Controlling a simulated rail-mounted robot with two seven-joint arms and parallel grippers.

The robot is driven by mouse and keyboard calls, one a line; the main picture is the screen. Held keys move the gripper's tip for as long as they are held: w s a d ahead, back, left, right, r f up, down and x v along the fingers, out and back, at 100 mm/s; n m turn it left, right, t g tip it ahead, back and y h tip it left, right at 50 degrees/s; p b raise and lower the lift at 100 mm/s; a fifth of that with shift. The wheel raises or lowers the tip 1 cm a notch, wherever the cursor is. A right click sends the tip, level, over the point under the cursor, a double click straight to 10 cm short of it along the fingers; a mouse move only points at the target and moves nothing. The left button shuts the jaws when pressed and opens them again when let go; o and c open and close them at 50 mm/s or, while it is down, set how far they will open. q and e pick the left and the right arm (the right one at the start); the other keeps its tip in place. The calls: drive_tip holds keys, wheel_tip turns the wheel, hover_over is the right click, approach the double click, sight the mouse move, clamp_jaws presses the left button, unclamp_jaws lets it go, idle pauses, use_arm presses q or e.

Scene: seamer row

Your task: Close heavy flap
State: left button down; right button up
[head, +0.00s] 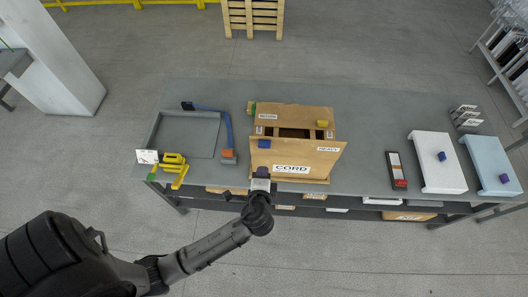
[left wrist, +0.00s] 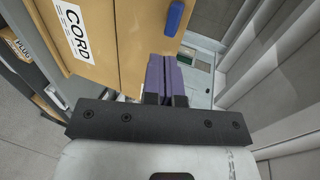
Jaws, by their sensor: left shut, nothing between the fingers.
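The cardboard box (head: 290,181) stands on the grey table, with a CORD label on its front. The front flap (head: 300,153) carries a HEAVY label at its right and a blue tab (head: 264,143) near its left end. It appears raised, standing up from the front edge. Behind it a dark opening (head: 293,133) shows into the box. My left gripper (head: 262,173) is at the front left of the box. In the left wrist view its purple fingers (left wrist: 166,78) are together and empty, close beside the flap; contact cannot be told. My right gripper is out of view.
A back flap with a RETURN label (head: 268,116) lies over the box, and a yellow tab (head: 322,123) is at the right. Left are a tray (head: 157,126), a blue-handled tool (head: 228,132) and a yellow item (head: 173,166). White (head: 435,165) and pale blue (head: 489,168) boxes stand right.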

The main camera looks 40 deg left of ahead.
sight(265, 148)
use_arm(q)
drive_tip(key=x, duration=0.2)
drive_tip(key=p+x, duration=0.1)
drive_tip(key=x, duration=0.2)
drive_tip(key=r+x, duration=0.1)
drive_tip(key=x, duration=0.1)
drive_tip(key=shift+w+a+p, duration=0.3)
drive_tip(key=shift+w+a, duration=0.05)
drive_tip(key=shift+w, duration=0.05)
